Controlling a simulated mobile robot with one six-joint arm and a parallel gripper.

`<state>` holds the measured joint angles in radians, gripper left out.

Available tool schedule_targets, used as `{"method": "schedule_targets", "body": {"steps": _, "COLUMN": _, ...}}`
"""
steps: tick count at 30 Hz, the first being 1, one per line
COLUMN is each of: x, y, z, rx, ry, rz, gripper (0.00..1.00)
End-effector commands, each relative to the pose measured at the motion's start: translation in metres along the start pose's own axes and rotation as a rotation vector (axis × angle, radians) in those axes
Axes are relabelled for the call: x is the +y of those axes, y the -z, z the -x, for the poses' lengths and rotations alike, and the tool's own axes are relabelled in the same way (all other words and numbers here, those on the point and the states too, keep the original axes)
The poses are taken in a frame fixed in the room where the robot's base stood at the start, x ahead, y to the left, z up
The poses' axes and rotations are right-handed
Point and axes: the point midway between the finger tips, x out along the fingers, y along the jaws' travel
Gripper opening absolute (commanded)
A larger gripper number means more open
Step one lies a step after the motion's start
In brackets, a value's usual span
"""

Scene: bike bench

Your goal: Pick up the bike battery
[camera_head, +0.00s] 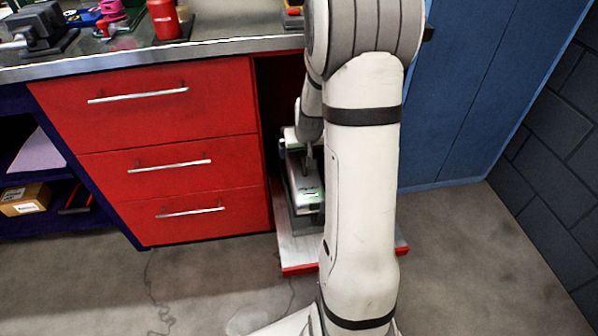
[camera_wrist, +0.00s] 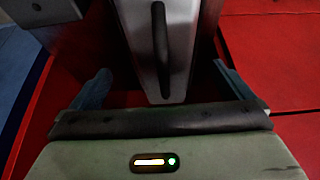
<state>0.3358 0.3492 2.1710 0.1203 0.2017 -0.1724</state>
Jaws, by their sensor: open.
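The bike battery, a grey block (camera_wrist: 185,60) with a long black strip or handle, shows at the top middle of the wrist view. My gripper (camera_wrist: 161,68) is open, with one finger left and one right of the block. Gaps show between the fingers and the block, so it is not clamped. In the head view my arm reaches down into the recess beside the drawers. A grey shape with green lights shows below my wrist there; my arm partly hides it, and I cannot clearly separate gripper from battery.
Red drawers (camera_head: 160,160) stand left of the recess, a blue cabinet (camera_head: 460,90) to the right. A low tray (camera_head: 299,268) with a red front edge lies under the recess. The metal worktop (camera_head: 225,45) is above, holding a red bottle (camera_head: 164,18). The floor in front is mostly clear.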

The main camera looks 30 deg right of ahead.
Motion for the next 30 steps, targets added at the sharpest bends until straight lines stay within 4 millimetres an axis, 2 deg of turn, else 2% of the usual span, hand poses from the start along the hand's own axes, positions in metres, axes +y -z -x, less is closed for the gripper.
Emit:
{"method": "schedule_targets", "body": {"steps": 1, "x": 0.000, "y": -0.001, "z": -0.008, "rx": -0.002, "ry": 0.000, "rz": 0.000, "gripper": 1.00}}
{"method": "schedule_targets", "body": {"steps": 7, "x": -0.002, "y": -0.002, "z": -0.026, "rx": -0.001, "ry": 0.000, "rz": 0.001, "gripper": 1.00}}
{"method": "schedule_targets", "body": {"steps": 14, "x": -0.003, "y": -0.002, "z": -0.060, "rx": -0.003, "ry": 0.000, "rz": -0.001, "gripper": 1.00}}
{"method": "schedule_targets", "body": {"steps": 22, "x": -0.003, "y": 0.000, "z": -0.062, "rx": 0.000, "ry": 0.000, "rz": -0.001, "gripper": 1.00}}
{"method": "schedule_targets", "body": {"steps": 30, "x": -0.003, "y": 0.000, "z": -0.062, "rx": -0.001, "ry": 0.000, "rz": -0.002, "gripper": 0.78}}
